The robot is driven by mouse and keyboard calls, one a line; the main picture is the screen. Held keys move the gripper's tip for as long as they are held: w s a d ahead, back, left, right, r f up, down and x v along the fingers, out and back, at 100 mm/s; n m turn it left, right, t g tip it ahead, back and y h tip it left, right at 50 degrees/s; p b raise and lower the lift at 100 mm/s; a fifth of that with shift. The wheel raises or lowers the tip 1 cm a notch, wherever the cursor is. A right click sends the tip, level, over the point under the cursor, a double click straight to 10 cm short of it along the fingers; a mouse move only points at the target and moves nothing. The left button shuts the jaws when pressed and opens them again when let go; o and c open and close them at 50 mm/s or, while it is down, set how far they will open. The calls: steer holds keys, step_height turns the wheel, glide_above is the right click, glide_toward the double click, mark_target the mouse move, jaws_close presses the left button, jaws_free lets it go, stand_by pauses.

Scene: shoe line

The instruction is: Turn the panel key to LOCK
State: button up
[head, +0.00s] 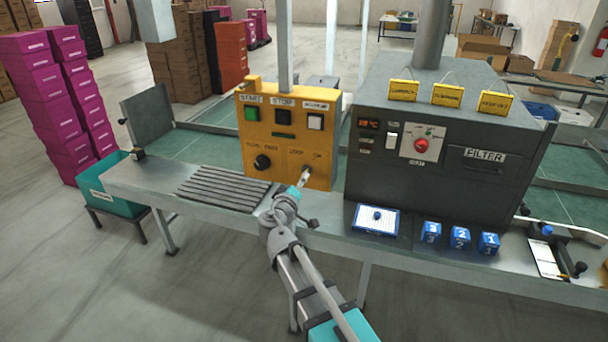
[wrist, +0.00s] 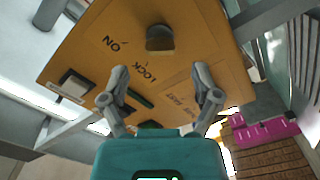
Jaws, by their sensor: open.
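The yellow control panel (head: 256,140) stands on the bench left of the dark grey machine. My gripper (head: 303,180) is in front of its lower right part, below the LOCK and ON labels, and largely hides the key in the head view. In the wrist view the panel (wrist: 105,45) appears upside down. The panel key (wrist: 160,40), a dark round piece with a brownish edge, sits by the ON and LOCK labels. My gripper (wrist: 161,85) is open, its fingers apart, with the key beyond the fingertips and not between them. I cannot tell which label the key points to.
On the panel are a green START button (head: 251,114), a black STOP button (head: 282,117) and a black knob (head: 262,162). A ribbed rack (head: 222,190) lies on the bench to the left. The grey machine (head: 455,130) stands close on the right.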

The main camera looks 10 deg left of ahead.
steer(key=shift+w+d, duration=0.15)
steer(key=shift+w, duration=2.35)
steer(key=shift+c, duration=0.3)
jaws_close()
